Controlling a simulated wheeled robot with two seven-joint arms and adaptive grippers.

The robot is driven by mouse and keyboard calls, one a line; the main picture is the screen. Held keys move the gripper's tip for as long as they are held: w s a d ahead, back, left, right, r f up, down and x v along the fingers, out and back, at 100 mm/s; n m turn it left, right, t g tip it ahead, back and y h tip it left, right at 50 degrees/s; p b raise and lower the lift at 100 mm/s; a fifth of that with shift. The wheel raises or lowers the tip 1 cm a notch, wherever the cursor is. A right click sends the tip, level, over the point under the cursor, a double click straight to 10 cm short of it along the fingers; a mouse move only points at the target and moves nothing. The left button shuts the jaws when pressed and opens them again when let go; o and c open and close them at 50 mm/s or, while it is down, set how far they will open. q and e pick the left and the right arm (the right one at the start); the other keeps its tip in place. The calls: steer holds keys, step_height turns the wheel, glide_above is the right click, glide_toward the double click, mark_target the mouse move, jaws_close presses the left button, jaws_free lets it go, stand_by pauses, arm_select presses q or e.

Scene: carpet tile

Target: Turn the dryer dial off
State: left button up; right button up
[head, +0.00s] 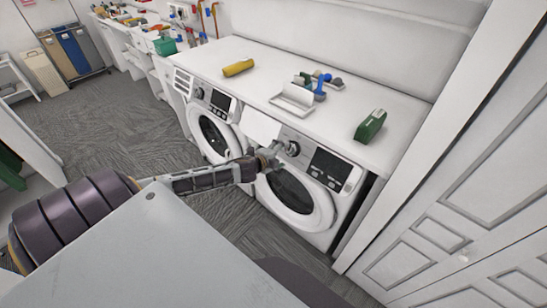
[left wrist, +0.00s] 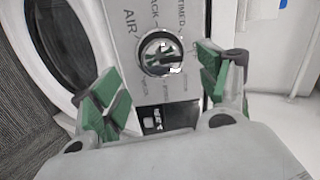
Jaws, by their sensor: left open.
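The dryer dial (left wrist: 160,53) is a round silver knob with a dark centre, on a light panel with printing such as "AIR" and "TIMED". In the head view the dial (head: 292,148) is on the front of the right-hand white machine, the dryer (head: 327,208). My left gripper (head: 269,155) reaches in from the left, close in front of this dial. In the left wrist view its green-padded fingers (left wrist: 158,80) are open, one on each side of the dial, with visible gaps. Nothing is held. My right gripper is not in view.
A second white machine (head: 213,133) stands to the left. On the white top lie a yellow roll (head: 238,68), a white tray (head: 295,98), blue-handled tools (head: 321,84) and a green box (head: 370,126). A white panelled door (head: 450,220) stands close on the right.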

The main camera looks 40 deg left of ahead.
arm_select(q)
steer(key=shift+v, duration=2.45)
